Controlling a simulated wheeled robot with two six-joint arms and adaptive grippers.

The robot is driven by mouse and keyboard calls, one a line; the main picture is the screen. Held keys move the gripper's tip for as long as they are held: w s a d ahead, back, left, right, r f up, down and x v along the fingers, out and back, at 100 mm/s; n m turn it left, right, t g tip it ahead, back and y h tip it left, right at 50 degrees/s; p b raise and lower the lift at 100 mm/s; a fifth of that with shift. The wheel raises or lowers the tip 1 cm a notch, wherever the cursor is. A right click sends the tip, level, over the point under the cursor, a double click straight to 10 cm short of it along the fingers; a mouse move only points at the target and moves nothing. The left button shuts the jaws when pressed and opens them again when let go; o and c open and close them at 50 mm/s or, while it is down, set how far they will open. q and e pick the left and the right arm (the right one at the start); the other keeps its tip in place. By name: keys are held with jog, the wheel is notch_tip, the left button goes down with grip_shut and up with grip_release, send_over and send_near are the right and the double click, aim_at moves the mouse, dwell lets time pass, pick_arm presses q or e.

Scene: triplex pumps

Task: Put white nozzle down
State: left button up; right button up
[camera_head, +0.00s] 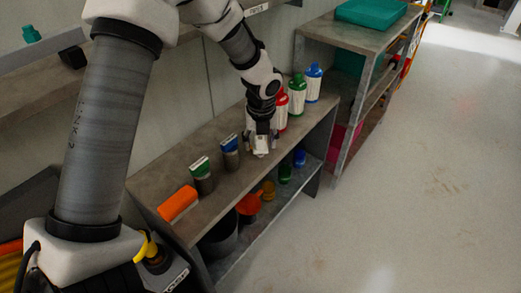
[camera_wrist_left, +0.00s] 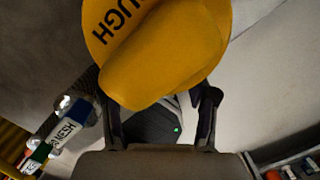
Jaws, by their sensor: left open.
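My left gripper (camera_head: 261,150) points down at the top of the grey shelf (camera_head: 222,145), between the blue-topped nozzle and the red bottle. A small white piece (camera_head: 262,142) shows at its tip; I cannot tell whether it is the white nozzle or a gripper part. In the left wrist view the left gripper (camera_wrist_left: 160,112) has its two dark fingers spread apart. My right gripper is not in view.
The floor (camera_head: 410,190) at right is clear.

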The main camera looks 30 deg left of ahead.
pick_arm(q)
jog(key=shift+r, duration=0.1)
grip_shut()
